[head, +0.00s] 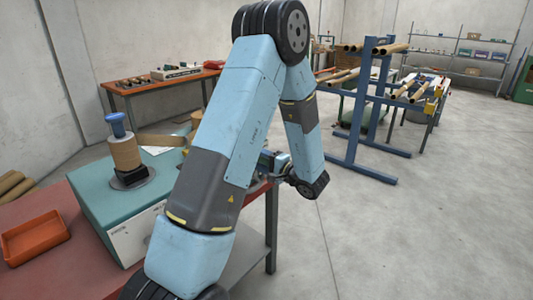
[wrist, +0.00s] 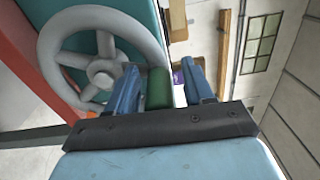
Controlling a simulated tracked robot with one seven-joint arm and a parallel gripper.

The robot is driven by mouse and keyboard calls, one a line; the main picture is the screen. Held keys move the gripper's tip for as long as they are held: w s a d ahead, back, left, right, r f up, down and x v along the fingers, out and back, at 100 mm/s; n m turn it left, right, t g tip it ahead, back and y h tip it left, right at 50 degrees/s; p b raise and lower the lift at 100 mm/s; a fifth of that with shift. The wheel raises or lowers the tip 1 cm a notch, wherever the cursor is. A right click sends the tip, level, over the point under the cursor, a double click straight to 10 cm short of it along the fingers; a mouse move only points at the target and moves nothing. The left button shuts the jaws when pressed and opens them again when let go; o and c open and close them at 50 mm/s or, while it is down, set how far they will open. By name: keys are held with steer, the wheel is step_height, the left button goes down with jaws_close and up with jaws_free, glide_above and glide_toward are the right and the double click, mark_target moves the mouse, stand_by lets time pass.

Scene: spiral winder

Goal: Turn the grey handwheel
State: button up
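The grey handwheel (wrist: 104,73) fills the upper left of the wrist view, with a round rim, spokes and a central hub. A dark green cylindrical grip (wrist: 158,88) shows at the right side of its rim. My gripper (wrist: 159,72) is open, with one blue finger on each side of the green grip. A gap shows between the grip and the right finger; the left finger is closer, and I cannot tell whether it touches. In the head view my own arm hides the handwheel and the fingers. The teal winder housing (head: 108,192) stands left of my arm.
A cardboard roll (head: 125,153) with a blue knob sits on the winder. An orange tray (head: 35,236) lies on the red bench (head: 62,268). A blue rack (head: 359,115) with tubes stands behind. The floor at the right is clear.

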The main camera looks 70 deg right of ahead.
steer(key=v, duration=1.3)
steer(key=shift+s+a, duration=0.2)
steer(key=shift+s, duration=0.15)
steer(key=shift+f, duration=0.1)
